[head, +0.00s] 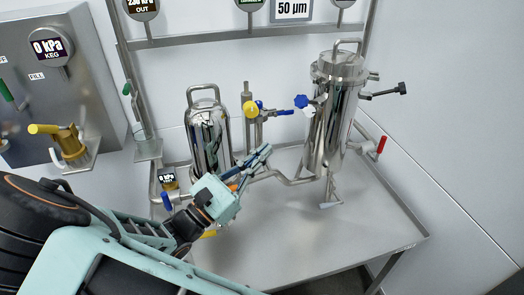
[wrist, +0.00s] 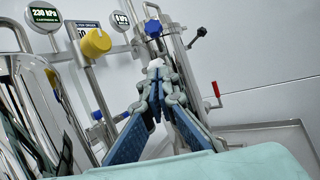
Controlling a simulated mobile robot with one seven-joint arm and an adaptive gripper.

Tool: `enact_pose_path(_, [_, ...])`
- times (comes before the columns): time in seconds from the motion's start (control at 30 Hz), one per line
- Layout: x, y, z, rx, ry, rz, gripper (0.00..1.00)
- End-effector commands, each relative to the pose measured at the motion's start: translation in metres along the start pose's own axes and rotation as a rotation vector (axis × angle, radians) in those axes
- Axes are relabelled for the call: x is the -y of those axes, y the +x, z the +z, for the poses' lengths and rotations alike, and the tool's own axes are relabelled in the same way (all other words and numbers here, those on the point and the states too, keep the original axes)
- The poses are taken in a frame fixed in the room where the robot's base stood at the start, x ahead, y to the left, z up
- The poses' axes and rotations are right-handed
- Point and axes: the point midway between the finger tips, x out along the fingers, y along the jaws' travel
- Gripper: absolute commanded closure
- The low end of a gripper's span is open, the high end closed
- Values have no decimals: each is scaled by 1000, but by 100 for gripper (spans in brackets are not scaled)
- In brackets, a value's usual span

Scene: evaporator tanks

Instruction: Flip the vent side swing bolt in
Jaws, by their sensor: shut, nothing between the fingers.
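The tall steel filter housing (head: 336,120) stands at the right of the bench, with a lid, a top handle and small metal fittings around its rim. A blue knob (head: 301,101) sits on its left side. The fittings are too small to tell which is the vent side swing bolt or how it lies. My gripper (head: 264,151) is shut and empty, left of the housing and apart from it, pointing up and right. In the wrist view my gripper (wrist: 157,68) covers much of the housing, and part of it shows behind (wrist: 178,48).
A smaller steel vessel (head: 208,135) stands left of my gripper. A yellow knob (head: 250,107) on upright piping is just behind it. A black handle (head: 387,91) and a red valve handle (head: 381,145) stick out right of the housing. The bench front (head: 320,240) is clear.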

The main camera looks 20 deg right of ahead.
Motion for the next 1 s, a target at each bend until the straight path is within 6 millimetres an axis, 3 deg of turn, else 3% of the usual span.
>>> enact_pose_path(0.3, [2, 70, -2, 0, 0, -5, 100])
enact_pose_path(0.4, [1, 80, 10, -3, 4, -2, 100])
enact_pose_path(0.63, [0, 95, 25, -1, 1, 0, 100])
enact_pose_path(1.0, [0, 97, 28, -1, 0, 0, 100])
